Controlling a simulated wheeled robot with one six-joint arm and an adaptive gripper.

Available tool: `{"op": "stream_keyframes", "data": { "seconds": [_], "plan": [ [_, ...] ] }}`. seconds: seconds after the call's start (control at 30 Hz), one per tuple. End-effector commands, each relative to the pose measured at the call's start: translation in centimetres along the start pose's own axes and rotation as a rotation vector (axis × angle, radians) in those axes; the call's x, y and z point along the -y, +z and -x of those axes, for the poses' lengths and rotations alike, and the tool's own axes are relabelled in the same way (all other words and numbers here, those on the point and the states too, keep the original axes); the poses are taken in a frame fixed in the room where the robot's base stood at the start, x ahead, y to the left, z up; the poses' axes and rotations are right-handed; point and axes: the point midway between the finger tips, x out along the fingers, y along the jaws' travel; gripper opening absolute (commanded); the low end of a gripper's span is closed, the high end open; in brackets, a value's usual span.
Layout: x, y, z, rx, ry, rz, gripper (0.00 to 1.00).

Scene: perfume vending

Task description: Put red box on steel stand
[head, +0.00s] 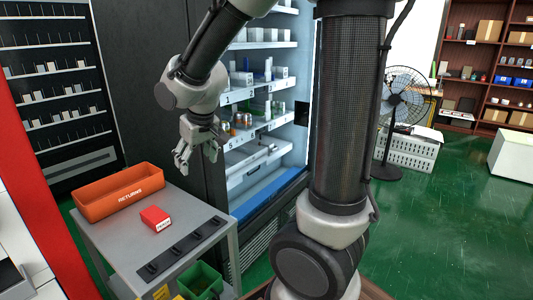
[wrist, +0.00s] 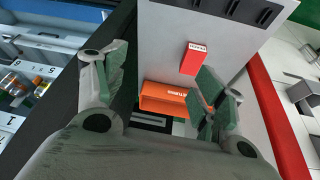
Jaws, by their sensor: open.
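The red box (head: 155,217), with a white label, lies on the top of a grey metal stand (head: 207,212), just in front of the orange bin. In the wrist view, the red box (wrist: 194,58) shows beyond my right-hand finger, on the pale top of the stand (wrist: 160,40). My gripper (head: 197,160) is open and empty. It hangs above and behind the stand, to the right of the orange bin, well apart from the box. In the wrist view, my gripper's (wrist: 163,88) two fingers are spread with nothing between them.
An orange bin marked RETURNS (head: 118,190) stands at the back of the stand; a black slotted strip (head: 182,248) lies along its front. A green bin (head: 200,281) is below. Behind is an open cabinet with stocked shelves (head: 262,140). A fan (head: 400,95) stands at right.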

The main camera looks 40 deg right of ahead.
Motion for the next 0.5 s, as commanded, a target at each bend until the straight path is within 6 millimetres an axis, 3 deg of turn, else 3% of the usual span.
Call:
{"op": "stream_keyframes", "data": {
  "seconds": [0.03,0.2,0.4,0.5],
  "plan": [
    [-2.0,1.7,2.9,-0.009,0.013,-0.032,0.7],
    [-5.8,9.1,10.0,0.005,0.031,-0.102,0.7],
    [-6.7,15.9,14.0,0.016,0.022,-0.143,0.7],
    [-6.6,17.5,14.7,0.02,0.017,-0.148,0.7]
  ]
}}
